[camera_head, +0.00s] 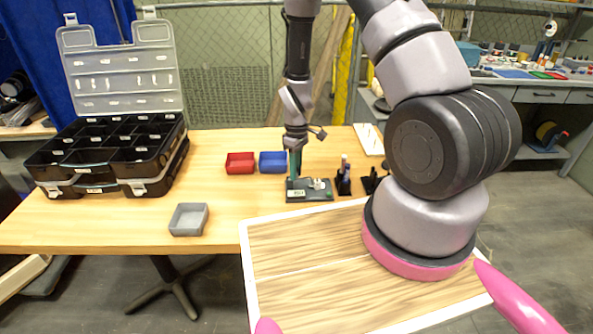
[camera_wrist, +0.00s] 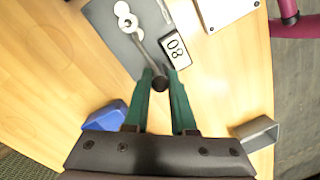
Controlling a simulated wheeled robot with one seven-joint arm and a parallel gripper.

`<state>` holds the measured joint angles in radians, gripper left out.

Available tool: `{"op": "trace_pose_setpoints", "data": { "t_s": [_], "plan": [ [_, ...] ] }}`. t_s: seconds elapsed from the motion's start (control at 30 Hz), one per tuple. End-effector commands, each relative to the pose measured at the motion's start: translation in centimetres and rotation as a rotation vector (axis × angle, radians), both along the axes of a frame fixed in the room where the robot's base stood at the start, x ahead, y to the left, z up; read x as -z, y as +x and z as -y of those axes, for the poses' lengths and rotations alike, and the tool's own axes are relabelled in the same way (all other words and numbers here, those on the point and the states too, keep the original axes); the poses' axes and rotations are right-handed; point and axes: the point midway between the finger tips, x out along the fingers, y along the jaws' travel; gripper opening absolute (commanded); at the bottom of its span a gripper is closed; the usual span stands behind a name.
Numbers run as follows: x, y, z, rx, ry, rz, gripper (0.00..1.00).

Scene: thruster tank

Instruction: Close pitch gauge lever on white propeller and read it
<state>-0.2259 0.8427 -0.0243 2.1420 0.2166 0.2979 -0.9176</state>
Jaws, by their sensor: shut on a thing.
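The pitch gauge is a dark grey plate (camera_head: 323,196) on the wooden table, and it also shows in the wrist view (camera_wrist: 103,17). The small white propeller (camera_head: 319,184) sits on it and appears at the top of the wrist view (camera_wrist: 124,14). A thin metal lever (camera_wrist: 143,45) runs from beside the propeller to a dark round knob (camera_wrist: 159,85). A small display (camera_wrist: 175,52) beside the lever shows digits like 0 and 8, their order unclear. My gripper (camera_wrist: 160,75), with green fingers, is shut around the knob end of the lever. In the head view my gripper (camera_head: 295,174) stands over the gauge's left part.
A red bin (camera_head: 240,163) and a blue bin (camera_head: 272,162) stand left of the gauge, a grey bin (camera_head: 188,219) nearer the front. Dark holders (camera_head: 343,184) stand close on its right. An open black organiser case (camera_head: 110,150) fills the table's left.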

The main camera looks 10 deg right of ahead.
Motion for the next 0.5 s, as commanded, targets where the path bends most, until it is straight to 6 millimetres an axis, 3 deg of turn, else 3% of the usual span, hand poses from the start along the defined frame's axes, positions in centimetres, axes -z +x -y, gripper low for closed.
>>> {"op": "trace_pose_setpoints", "data": {
  "t_s": [0.5],
  "plan": [
    [-0.2, 0.1, -1.3, -0.007, -0.268, -0.054, 0.0]
  ]
}}
